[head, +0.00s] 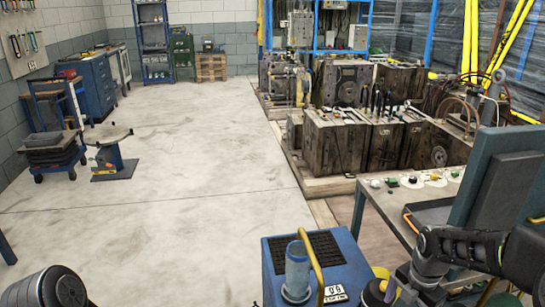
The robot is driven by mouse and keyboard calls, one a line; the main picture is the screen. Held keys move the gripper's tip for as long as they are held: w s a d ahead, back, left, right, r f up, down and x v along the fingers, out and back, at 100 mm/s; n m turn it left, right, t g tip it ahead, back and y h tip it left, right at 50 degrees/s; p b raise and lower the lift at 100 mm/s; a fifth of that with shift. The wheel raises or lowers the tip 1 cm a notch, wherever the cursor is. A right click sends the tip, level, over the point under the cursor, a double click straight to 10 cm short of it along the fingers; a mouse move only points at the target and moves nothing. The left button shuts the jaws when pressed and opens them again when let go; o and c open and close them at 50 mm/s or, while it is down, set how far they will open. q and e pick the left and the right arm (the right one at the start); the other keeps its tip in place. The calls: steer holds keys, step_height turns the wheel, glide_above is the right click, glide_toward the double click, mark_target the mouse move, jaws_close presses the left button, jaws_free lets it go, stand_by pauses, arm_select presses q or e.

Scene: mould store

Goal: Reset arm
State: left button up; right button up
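My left arm shows only as a dark rounded link (45,288) at the bottom left corner, and its gripper is out of the picture. My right arm (455,247) comes in from the right edge, bends in front of the workbench and runs down to the bottom edge. No fingertips of the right gripper can be made out there.
A blue machine (335,262) with a yellow handle and a clear blue cylinder (297,268) stands close in front. A workbench (385,208) is at right. Metal mould blocks (335,140) stand on pallets behind. A blue-based stand (113,160) is at left.

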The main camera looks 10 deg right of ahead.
steer(key=s+a+f+m+y, duration=0.3)
steer(key=a+f+m, duration=0.7)
steer(key=a+f, duration=0.7)
steer(key=s+a+f+m, duration=0.3)
steer(key=s+a+m, duration=0.4)
steer(key=s+a+f+m+y, duration=0.1)
steer(key=s+a+f+m, duration=0.2)
steer(key=s+a+m, duration=0.3)
steer(key=shift+s+a+f+m, duration=0.35)
steer(key=shift+s+m, duration=0.35)
steer(key=shift+s, duration=0.05)
steer(key=shift+d, duration=0.1)
